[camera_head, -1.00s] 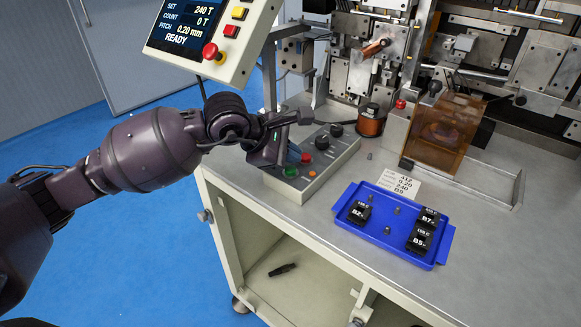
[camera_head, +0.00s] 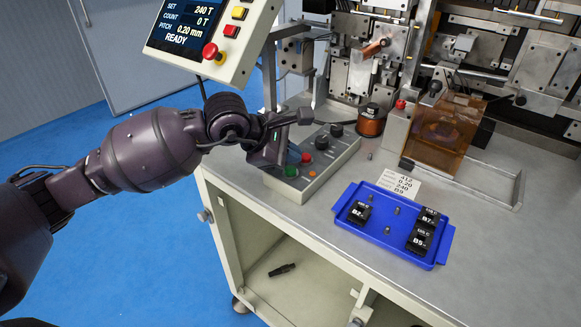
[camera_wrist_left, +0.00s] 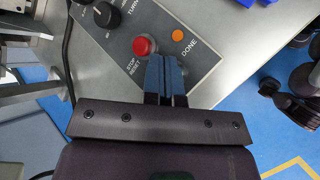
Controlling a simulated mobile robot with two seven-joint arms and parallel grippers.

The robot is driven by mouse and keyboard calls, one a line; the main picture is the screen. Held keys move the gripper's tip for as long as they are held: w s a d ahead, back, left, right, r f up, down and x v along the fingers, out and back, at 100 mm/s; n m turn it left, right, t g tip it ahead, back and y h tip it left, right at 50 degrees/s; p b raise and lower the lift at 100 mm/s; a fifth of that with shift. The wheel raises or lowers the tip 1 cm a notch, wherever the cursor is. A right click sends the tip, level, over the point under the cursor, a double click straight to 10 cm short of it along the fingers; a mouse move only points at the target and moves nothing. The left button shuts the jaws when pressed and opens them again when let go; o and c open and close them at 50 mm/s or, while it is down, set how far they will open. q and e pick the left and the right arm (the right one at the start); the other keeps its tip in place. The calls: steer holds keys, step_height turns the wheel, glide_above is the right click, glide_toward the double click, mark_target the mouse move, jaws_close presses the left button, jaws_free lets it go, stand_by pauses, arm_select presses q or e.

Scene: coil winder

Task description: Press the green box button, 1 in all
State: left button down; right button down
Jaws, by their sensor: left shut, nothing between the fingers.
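The green button (camera_head: 291,171) sits at the near-left end of the grey control box (camera_head: 335,160) on the bench. My left gripper (camera_head: 292,156) is shut and empty, its fingers pointing down just above that end of the box. In the head view the fingertips look close to the green button; I cannot tell whether they touch it. In the left wrist view the shut fingers (camera_wrist_left: 165,62) reach over the box beside the red button (camera_wrist_left: 143,45), and the green button is hidden. My right gripper is not in view.
An orange DONE lamp (camera_wrist_left: 178,35) and black knobs (camera_head: 336,130) share the box. A blue tray (camera_head: 348,221) with black parts stands to the right. A tilted display panel (camera_head: 240,60) with its own buttons hangs above the arm. A copper spool (camera_head: 371,123) stands behind.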

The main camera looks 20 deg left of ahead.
arm_select(q)
steer(key=shift+f, duration=0.2)
steer(key=shift+f+b, duration=0.25)
steer(key=shift+b, duration=0.05)
